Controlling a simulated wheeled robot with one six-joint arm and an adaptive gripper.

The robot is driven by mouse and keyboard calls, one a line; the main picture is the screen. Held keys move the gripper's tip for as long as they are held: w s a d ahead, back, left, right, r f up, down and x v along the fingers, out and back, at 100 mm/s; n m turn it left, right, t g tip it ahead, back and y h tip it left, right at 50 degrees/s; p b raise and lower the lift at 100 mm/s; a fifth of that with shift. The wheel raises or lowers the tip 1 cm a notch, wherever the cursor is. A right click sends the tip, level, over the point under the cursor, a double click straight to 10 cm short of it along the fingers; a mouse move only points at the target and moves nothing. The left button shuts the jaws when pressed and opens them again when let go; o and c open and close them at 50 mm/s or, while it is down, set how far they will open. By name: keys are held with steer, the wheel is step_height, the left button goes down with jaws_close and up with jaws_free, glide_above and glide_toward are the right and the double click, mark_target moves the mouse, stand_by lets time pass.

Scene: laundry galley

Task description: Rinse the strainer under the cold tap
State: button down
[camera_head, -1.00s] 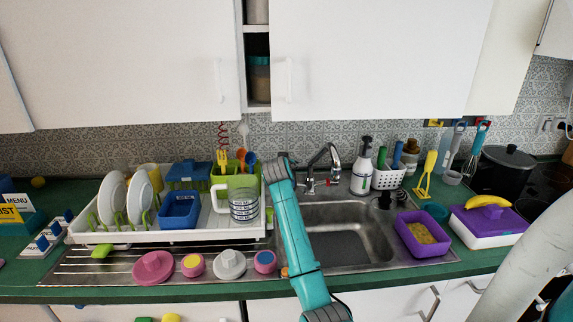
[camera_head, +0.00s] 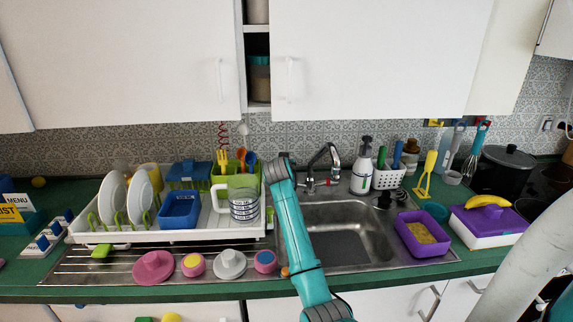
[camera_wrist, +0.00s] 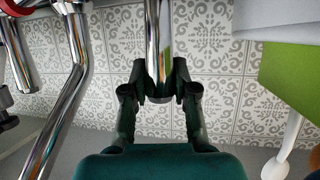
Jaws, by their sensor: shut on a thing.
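In the wrist view, my gripper (camera_wrist: 158,85) is shut on the rounded end of a straight chrome bar (camera_wrist: 153,30). The bar runs out of the top edge, so I cannot tell whether it is the strainer's handle. No strainer bowl shows in either view. In the head view, my arm hides the gripper, just left of the chrome tap (camera_head: 334,160), which stands behind the sink (camera_head: 345,246). The tap's bent pipes (camera_wrist: 78,60) and a red ring show at the left of the wrist view, apart from my fingers. I see no running water.
A white dish rack (camera_head: 110,236) with plates, a measuring jug (camera_head: 244,206) and a green utensil holder (camera_head: 238,183) stands left of my arm. A soap bottle (camera_head: 361,172) stands right of the tap. A purple tub (camera_head: 421,253) sits at the sink's right. The sink bowl looks empty.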

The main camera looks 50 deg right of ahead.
steer(key=shift+s+a+f+t+h, duration=0.15)
steer(key=shift+s+a+t+h, duration=0.4)
steer(key=shift+h, duration=0.35)
steer(key=c, duration=0.9)
jaws_free()
steer(key=v, duration=1.2)
